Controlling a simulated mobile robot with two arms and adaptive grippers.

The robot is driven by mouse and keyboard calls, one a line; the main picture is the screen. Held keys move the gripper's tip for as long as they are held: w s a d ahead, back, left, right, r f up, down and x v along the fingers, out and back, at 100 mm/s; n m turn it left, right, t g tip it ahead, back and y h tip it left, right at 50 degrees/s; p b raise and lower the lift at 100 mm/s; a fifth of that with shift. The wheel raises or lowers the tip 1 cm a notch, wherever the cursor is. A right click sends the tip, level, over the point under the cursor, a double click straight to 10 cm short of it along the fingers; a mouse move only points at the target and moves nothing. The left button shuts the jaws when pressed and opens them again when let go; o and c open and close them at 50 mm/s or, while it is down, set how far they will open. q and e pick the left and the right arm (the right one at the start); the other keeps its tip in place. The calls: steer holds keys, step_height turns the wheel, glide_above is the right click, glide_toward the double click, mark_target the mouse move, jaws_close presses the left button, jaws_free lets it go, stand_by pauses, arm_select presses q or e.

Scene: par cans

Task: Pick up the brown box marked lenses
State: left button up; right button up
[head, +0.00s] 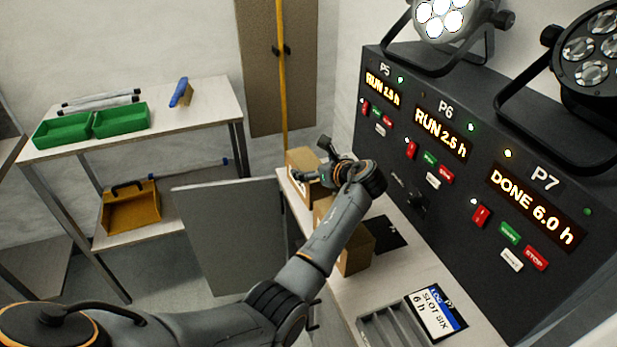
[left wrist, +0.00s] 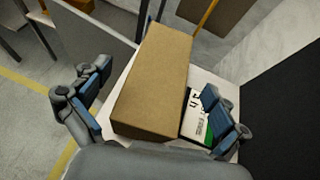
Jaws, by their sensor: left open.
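Brown boxes stand on the white bench, partly hidden by my left arm in the head view. One brown box (head: 300,158) is at the far end by my left gripper (head: 314,163); more brown cardboard (head: 357,254) shows beneath the forearm. In the left wrist view a plain brown box (left wrist: 155,80) lies between the spread fingers of my left gripper (left wrist: 155,92). The gripper is open, and I cannot tell whether a finger touches the box. No lenses marking can be read on any box. My right gripper is not in view.
A dark control rack (head: 450,150) with lamps on top borders the bench (head: 345,295) on the right. A slot six card (head: 436,312) and grey tray (head: 388,328) lie nearer. A grey panel (head: 235,235) stands left. A shelf table (head: 190,110) holds green bins (head: 120,120).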

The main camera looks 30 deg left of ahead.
mark_target(310, 164)
arm_select(q)
steer(key=x, duration=0.4)
steer(key=shift+w+d, duration=0.1)
steer(key=shift+d, duration=0.05)
steer(key=shift+r, duration=0.1)
steer(key=c, duration=1.7)
